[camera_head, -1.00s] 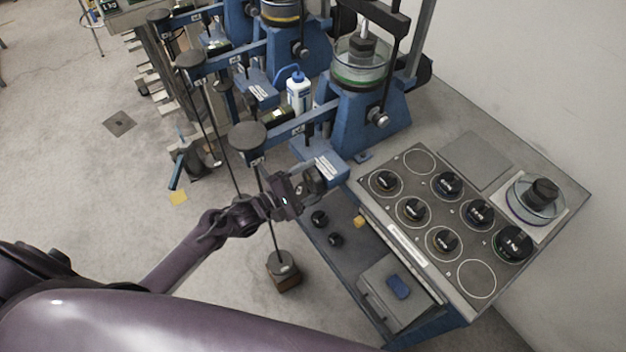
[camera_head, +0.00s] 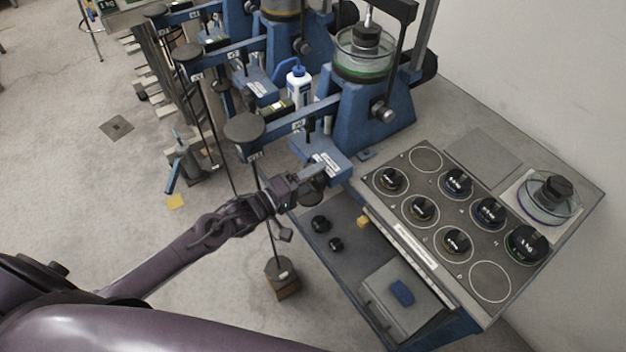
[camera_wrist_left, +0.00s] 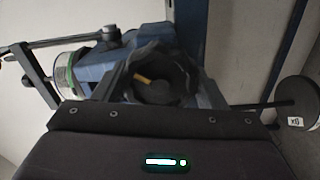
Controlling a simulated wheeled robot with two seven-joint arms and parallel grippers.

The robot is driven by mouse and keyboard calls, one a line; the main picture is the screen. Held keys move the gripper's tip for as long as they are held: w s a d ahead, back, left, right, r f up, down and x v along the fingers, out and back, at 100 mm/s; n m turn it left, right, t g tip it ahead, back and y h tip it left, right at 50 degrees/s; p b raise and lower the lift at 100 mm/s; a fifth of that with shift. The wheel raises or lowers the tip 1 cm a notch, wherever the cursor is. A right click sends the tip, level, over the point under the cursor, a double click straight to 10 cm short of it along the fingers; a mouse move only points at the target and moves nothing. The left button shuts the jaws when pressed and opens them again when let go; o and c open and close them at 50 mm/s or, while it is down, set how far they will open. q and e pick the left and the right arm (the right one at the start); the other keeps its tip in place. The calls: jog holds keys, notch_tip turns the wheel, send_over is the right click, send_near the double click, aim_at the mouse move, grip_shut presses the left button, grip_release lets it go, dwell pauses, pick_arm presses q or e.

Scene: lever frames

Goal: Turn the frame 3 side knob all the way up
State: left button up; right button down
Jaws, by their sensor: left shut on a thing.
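The nearest blue lever frame (camera_head: 362,115) stands at upper centre, with a clear round cell and a dark weight on top. I take it to be frame 3; I cannot read its number. My left gripper (camera_head: 312,186) is at the near end of its low blue base and hides most of the side knob there. In the left wrist view the dark round knob (camera_wrist_left: 158,88) with a yellow mark sits between the gripper fingers (camera_wrist_left: 158,75). The gripper is shut on it. My right gripper is in neither view.
A hanging weight (camera_head: 282,272) is below my left wrist, its rod passing close by. The lever's round disc (camera_head: 246,127) is above the wrist. A weight panel (camera_head: 425,178) with several black weights is at right. Open floor (camera_head: 90,190) lies at left.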

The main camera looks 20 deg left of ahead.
pick_arm(q)
jog(key=m, duration=0.3)
jog(key=shift+s+d, duration=0.1)
jog(key=shift+d, duration=0.05)
jog(key=o, duration=1.2)
jog(key=shift+o, duration=0.4)
jog(key=shift+d, duration=0.15)
jog(key=shift+s+a+p, duration=0.15)
jog(key=shift+a+p, duration=0.2)
jog(key=p+v, duration=0.2)
jog(key=v, duration=0.2)
jog(key=shift+a+r+p, duration=0.1)
jog(key=shift+p, duration=0.2)
jog(key=shift+s+a, duration=0.4)
jog(key=shift+s, duration=0.15)
jog(key=shift+w, duration=0.1)
